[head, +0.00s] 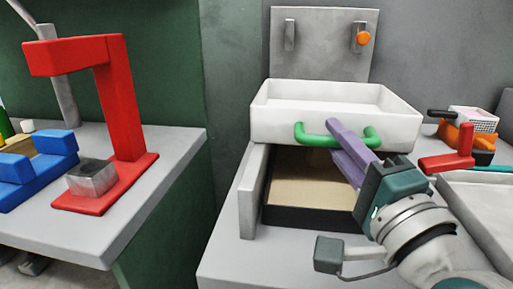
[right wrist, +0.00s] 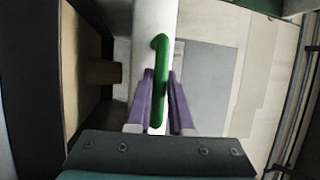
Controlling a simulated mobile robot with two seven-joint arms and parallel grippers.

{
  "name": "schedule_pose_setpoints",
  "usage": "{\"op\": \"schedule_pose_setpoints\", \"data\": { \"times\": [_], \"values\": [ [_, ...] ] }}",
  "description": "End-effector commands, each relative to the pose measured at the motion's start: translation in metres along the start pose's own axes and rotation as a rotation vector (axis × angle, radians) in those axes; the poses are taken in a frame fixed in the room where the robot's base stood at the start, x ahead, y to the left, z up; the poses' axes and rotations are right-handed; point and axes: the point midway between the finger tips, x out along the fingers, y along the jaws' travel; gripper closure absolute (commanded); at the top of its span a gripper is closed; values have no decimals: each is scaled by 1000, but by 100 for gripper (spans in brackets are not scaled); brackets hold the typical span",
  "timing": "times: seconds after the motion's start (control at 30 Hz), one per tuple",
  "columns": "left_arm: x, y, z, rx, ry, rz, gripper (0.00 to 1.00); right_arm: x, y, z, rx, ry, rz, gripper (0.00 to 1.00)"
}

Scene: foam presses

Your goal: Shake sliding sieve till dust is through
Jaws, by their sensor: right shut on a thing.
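The sliding sieve is a white shallow box (head: 290,127) with a green handle (head: 309,137) on its front, on top of a grey frame (head: 250,195). My right gripper (head: 345,138) reaches in from the lower right, its purple fingers at the handle's right half. In the right wrist view the fingers (right wrist: 162,95) lie on both sides of the green handle (right wrist: 160,60), shut on it. The white tray floor I see shows no clear dust. Below the sieve is a dark-edged tray (head: 300,215) with a tan inside. My left gripper is not in view.
A grey back plate (head: 320,45) with an orange knob (head: 363,38) stands behind the sieve. A red press (head: 125,100) and blue blocks (head: 40,160) are on the left table. A red handle (head: 450,160) and a small white basket (head: 475,120) are at right.

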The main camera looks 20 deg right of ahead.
Motion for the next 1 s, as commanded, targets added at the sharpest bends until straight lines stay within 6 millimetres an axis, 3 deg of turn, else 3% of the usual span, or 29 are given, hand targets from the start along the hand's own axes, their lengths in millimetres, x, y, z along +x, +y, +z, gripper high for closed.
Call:
{"op": "schedule_pose_setpoints", "data": {
  "times": [0.1, 0.2, 0.47, 0.5, 0.73, 1.0],
  "values": [
    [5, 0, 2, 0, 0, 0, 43, 19, 6, -7, -2, -2, 0, 100],
    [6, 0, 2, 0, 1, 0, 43, 26, 6, -10, 0, -2, 2, 100],
    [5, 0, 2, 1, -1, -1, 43, 26, 7, -11, 1, -1, 7, 100],
    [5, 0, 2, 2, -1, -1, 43, 26, 8, -11, 1, -1, 7, 79],
    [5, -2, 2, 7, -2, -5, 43, 26, 7, -11, 0, 0, 5, 53],
    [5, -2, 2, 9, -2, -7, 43, 26, 6, -11, 0, 0, 3, 50]
  ]
}}
